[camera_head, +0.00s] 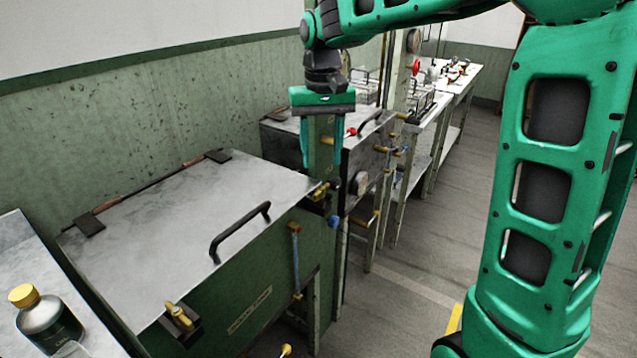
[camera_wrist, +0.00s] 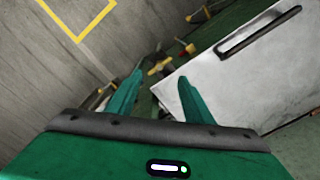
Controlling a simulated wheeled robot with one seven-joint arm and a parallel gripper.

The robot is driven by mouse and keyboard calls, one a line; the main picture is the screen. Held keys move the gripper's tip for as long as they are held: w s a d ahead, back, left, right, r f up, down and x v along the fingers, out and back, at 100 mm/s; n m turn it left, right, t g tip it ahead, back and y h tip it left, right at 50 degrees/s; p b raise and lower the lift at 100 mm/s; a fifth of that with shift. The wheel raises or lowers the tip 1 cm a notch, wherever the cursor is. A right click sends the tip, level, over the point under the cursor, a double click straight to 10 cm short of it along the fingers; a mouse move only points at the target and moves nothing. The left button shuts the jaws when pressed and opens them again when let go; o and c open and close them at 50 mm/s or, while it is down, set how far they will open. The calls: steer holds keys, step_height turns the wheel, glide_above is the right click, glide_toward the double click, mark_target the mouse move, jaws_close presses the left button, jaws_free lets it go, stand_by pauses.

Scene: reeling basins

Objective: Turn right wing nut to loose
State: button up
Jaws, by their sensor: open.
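A basin with a grey metal lid (camera_head: 190,205) and a green front stands in the head view. The right wing nut (camera_head: 319,192), brass-coloured, sits at the lid's front right corner. A left wing nut (camera_head: 180,316) sits at the front left corner. My gripper (camera_head: 322,165) points down just above the right wing nut, its fingers open. In the wrist view the brass wing nut (camera_wrist: 158,66) shows between and slightly beyond the fingertips (camera_wrist: 161,77). No contact is visible, and nothing is held.
A black lid handle (camera_head: 240,232) stands up near the front edge. A second basin (camera_head: 360,150) with valves and a dial is close behind my gripper. A bottle with a yellow cap (camera_head: 48,320) stands at the lower left. The floor (camera_head: 400,290) at the right is open.

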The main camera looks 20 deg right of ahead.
mark_target(322, 187)
step_height(322, 187, down, 8)
steer(key=shift+r, duration=0.1)
stand_by(0.4)
